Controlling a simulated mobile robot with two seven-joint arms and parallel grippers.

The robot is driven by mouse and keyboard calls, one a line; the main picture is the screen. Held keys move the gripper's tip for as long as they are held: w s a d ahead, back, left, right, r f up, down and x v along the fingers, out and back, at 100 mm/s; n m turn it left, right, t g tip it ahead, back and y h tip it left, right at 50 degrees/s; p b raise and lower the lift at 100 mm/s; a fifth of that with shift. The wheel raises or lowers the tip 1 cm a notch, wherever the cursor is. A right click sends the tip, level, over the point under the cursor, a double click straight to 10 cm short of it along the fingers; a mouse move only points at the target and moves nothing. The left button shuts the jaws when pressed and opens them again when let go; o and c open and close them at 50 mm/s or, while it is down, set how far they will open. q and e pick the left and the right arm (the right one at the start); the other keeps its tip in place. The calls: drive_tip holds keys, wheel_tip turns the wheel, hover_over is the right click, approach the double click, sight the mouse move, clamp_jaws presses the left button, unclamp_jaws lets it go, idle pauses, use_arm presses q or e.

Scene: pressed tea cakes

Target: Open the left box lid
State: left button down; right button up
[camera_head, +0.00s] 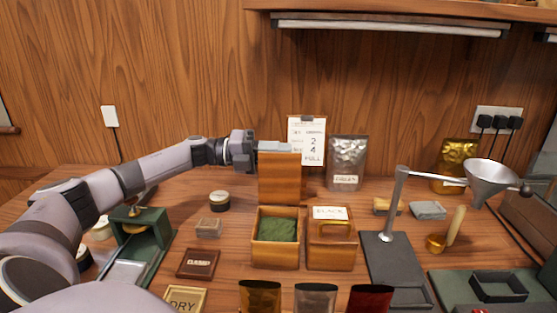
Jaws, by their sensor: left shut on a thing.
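The left wooden box (275,262) stands on the table with green tea (276,228) showing inside it. Its wooden lid (279,182) stands upright at the box's back edge, so the box is open. My left gripper (278,147), reaching in from the left, is shut on the lid's top edge. The right wooden box (331,258) stands beside it, with a handle on its front part and a card reading BLACK (330,213) at its top. My right gripper is not in view.
Behind the boxes are a paper sign (312,132) and a silver pouch (347,160). A metal stand with a funnel (492,178) is at the right. A green press-like frame (151,219) is at the left. Several pouches line the front edge.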

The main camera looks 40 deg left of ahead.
use_arm(q)
drive_tip(key=shift+d+f, duration=0.1)
drive_tip(key=shift+f, duration=0.35)
drive_tip(key=c, duration=1.2)
unclamp_jaws()
drive_tip(key=shift+f, duration=0.1)
drive_tip(key=shift+r+b+v, duration=0.15)
drive_tip(key=shift+b+v, duration=0.4)
drive_tip(key=shift+v, duration=1.25)
drive_tip(key=shift+r+b+v, duration=0.1)
drive_tip(key=shift+b+v, duration=0.4)
drive_tip(key=shift+v, duration=1.3)
